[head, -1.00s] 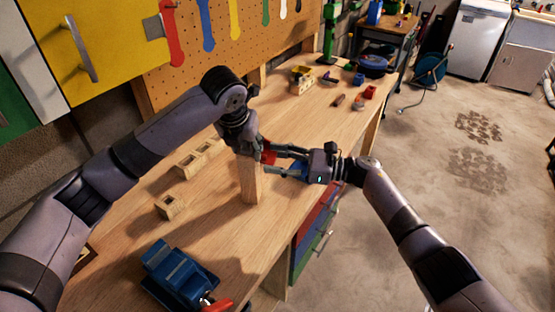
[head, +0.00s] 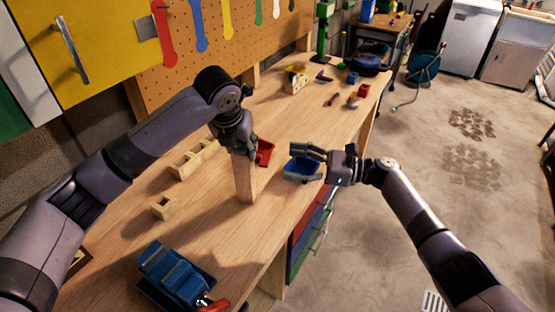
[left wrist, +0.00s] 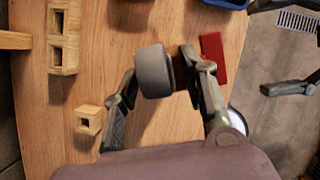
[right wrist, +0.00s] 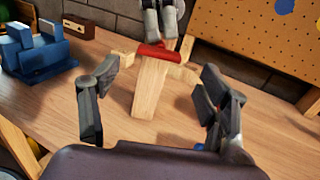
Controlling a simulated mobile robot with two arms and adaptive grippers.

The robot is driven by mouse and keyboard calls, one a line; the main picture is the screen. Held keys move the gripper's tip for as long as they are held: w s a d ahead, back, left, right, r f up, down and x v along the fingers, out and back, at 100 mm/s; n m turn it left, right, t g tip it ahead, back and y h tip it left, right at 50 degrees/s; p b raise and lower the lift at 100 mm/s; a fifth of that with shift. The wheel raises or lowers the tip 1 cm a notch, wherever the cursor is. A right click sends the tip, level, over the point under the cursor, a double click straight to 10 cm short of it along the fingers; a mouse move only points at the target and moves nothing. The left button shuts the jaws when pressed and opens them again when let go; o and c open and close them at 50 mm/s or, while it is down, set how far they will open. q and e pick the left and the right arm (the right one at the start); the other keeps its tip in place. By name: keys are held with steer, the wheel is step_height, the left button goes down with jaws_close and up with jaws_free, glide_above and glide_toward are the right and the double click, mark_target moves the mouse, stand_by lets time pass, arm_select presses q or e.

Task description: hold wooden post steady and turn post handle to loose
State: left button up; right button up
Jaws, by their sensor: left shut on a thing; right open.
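The wooden post (head: 244,182) stands upright on the workbench. It also shows in the right wrist view (right wrist: 150,90). My left gripper (head: 236,148) is shut at the top of the post. A red piece (head: 264,152), seemingly the post handle, shows beside the post's top; it lies across the top in the right wrist view (right wrist: 158,52) and to the right in the left wrist view (left wrist: 213,58). My right gripper (head: 312,160) is open and empty, right of the post and apart from it. In its wrist view the fingers (right wrist: 155,110) spread either side of the post.
A blue bin (head: 301,169) sits behind my right gripper. A blue vise (head: 175,277) with a red handle is at the front. Small wooden blocks (head: 163,207) lie left of the post. The yellow cabinet (head: 95,45) and pegboard (head: 225,55) stand behind.

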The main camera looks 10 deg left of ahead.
arm_select(q)
steer(key=shift+s+f, duration=0.1)
arm_select(e)
steer(key=d, duration=0.6)
steer(key=shift+s, duration=0.25)
arm_select(q)
steer(key=o, duration=1.5)
